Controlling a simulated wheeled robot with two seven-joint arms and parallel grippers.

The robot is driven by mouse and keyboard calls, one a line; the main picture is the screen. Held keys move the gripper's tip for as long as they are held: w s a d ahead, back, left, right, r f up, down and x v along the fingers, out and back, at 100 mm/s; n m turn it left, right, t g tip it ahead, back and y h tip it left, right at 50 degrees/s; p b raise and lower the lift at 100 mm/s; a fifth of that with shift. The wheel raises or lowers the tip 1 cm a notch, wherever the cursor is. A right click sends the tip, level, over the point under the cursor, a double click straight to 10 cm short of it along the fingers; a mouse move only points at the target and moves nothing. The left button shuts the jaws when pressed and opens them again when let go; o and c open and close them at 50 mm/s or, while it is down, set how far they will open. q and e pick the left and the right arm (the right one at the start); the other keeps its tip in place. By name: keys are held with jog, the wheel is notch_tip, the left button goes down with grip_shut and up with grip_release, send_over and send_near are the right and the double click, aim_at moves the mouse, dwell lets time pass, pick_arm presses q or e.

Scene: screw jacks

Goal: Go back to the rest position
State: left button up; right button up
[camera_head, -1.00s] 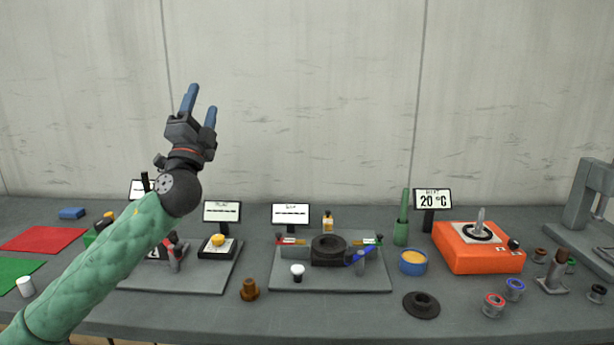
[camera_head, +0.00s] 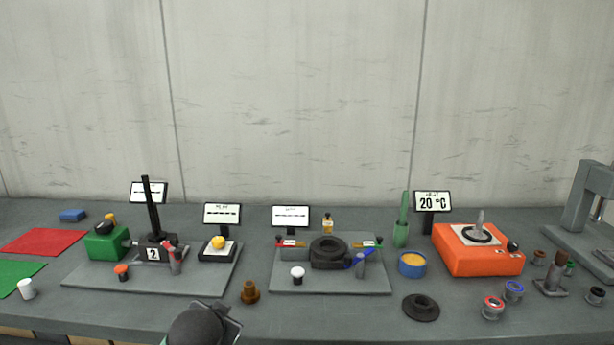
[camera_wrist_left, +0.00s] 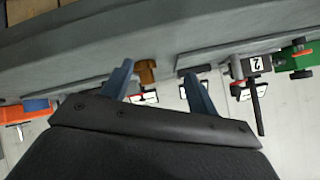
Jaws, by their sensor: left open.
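In the head view a dark rounded part of my arm (camera_head: 200,325) shows at the bottom edge, in front of the bench; its fingers are not clear there. In the left wrist view my left gripper (camera_wrist_left: 158,88) has its two blue-grey fingers spread apart, with nothing between them in its grip. Beyond the fingers a brown-orange fitting (camera_wrist_left: 146,72) shows on the bench; it stands near the front edge in the head view (camera_head: 250,291). My right gripper is in neither view.
Red and green mats lie at left. Space above the bench is clear.

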pick_arm(q)
jog(key=s+d+f+n+g+h, duration=0.1)
jog(key=s+f+g, duration=0.3)
jog(key=s+f, duration=0.9)
jog(key=s+d+f+n+g+h+p, duration=0.1)
jog(key=s+d+f+g, duration=0.3)
jog(key=s+f, duration=0.9)
jog(key=s, duration=0.7)
jog(key=shift+s+d+f+n, duration=0.15)
jog(key=shift+s+f+n, duration=0.15)
jog(key=shift+f, duration=0.1)
